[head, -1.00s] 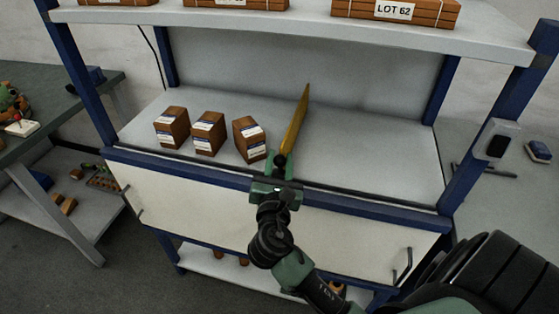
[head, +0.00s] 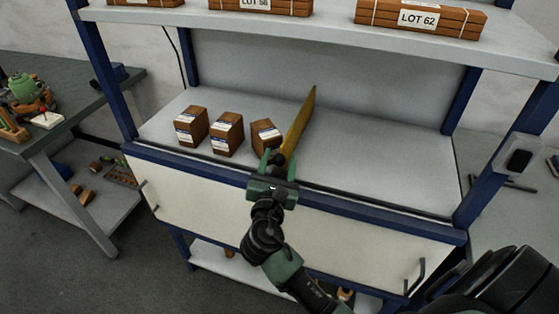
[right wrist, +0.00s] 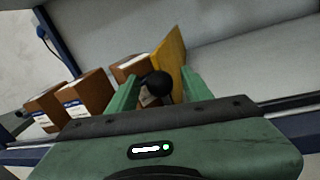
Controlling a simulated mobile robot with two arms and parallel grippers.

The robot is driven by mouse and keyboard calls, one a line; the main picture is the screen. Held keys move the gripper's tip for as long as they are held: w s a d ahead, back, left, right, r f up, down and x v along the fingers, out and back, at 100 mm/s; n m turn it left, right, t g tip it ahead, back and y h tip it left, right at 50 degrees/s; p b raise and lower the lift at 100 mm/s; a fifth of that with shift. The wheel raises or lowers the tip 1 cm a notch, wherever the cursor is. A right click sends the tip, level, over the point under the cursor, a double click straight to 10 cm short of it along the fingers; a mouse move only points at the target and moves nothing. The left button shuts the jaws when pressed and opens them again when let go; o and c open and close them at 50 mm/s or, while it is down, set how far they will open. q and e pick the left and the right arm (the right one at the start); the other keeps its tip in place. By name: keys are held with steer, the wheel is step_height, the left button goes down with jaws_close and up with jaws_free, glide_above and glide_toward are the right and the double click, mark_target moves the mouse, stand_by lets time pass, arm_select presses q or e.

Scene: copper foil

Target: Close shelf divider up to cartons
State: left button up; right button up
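Three brown cartons with white-and-blue labels stand in a row on the grey shelf: left (head: 191,126), middle (head: 227,133) and right (head: 265,136). The yellow divider (head: 300,120) stands upright just right of the right carton; I cannot tell whether they touch. It also shows in the right wrist view (right wrist: 172,58). A round black knob (right wrist: 157,84) is at the divider's front end. My right gripper (head: 278,164) is open at the shelf's front edge, with its green fingers on either side of the knob and gaps showing. My left gripper is not in view.
The shelf surface right of the divider (head: 380,165) is clear. An upper shelf (head: 330,28) bears wrapped bundles, one labelled LOT 62 (head: 420,18). Blue posts frame the rack. A workbench (head: 75,112) with small items stands at the left.

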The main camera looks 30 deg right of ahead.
steer(key=shift+s, duration=0.1)
steer(key=b+v, duration=0.1)
steer(key=v, duration=0.5)
steer(key=shift+s+a, duration=0.1)
steer(key=shift+a, duration=0.1)
steer(key=shift+s+a, duration=0.4)
steer(key=shift+s, duration=0.15)
